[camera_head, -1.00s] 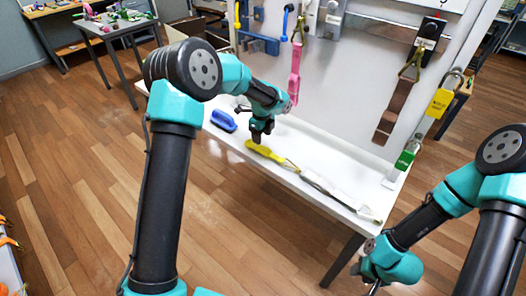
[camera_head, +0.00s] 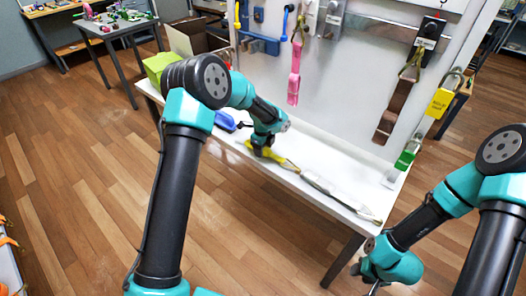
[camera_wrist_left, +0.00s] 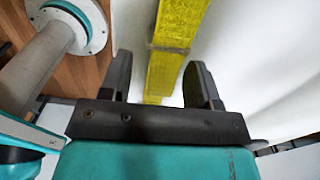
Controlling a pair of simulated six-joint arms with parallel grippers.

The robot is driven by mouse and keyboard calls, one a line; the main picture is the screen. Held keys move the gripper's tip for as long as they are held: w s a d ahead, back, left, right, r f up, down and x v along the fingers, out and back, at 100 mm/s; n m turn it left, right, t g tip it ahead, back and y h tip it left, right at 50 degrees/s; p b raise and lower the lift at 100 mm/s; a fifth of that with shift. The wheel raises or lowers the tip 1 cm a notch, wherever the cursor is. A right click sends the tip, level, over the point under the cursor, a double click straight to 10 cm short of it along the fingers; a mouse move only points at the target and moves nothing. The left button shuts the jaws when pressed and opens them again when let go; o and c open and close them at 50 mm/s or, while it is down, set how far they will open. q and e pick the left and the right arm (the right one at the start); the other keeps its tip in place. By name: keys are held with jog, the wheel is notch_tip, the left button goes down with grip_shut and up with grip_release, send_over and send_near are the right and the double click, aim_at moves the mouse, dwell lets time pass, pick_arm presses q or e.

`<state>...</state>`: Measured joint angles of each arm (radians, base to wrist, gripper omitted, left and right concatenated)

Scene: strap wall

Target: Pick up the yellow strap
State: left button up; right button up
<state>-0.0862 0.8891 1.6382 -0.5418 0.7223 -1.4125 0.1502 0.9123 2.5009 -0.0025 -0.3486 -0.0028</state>
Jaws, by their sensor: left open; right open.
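The yellow strap (camera_head: 283,162) lies on the white table below the wall panel. My left gripper (camera_head: 262,151) is low over it in the head view and hides part of it. In the left wrist view the yellow strap (camera_wrist_left: 180,28) runs between the two open dark fingers of my left gripper (camera_wrist_left: 160,80), with gaps on both sides. I cannot tell if it is touched. My right gripper (camera_head: 374,286) is open at the lower right, away from the table; its fingertips are barely visible.
A blue object (camera_head: 224,121) lies left of the strap, and a pale strap (camera_head: 335,192) lies right of it on the table (camera_head: 318,160). A pink strap (camera_head: 294,80) and a brown strap (camera_head: 392,113) hang on the panel behind. A green box (camera_head: 158,68) stands at the table's left end.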

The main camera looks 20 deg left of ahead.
pick_arm(q)
jog(key=shift+f, duration=0.4)
jog(key=c, duration=1)
